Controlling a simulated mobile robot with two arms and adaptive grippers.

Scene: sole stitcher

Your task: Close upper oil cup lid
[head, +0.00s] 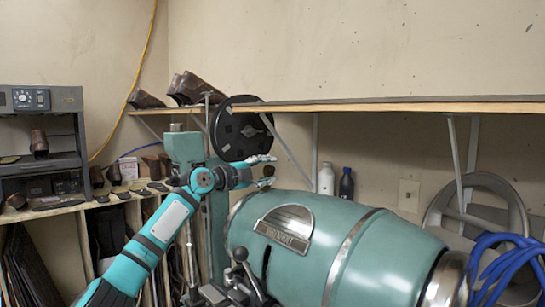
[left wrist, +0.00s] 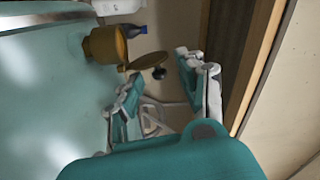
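The brass oil cup (left wrist: 104,45) is on the teal machine body in the left wrist view. Its round brass lid (left wrist: 146,62) is swung open beside the cup, with a dark knob (left wrist: 159,73) on it. My left gripper (left wrist: 157,82) is open, its two fingers on either side of the knob in the picture; I see no clear contact. In the head view my left gripper (head: 268,170) is open above the left end of the teal drum (head: 340,250). A small part of the lid seems to show between its fingers; the cup is hidden there. My right gripper is not in view.
A wooden wall shelf (head: 390,108) runs behind and above the drum. A black disc (head: 240,128) stands close behind my left wrist. White (head: 326,179) and dark (head: 346,184) bottles stand behind the drum. Blue hose (head: 510,265) hangs at the right.

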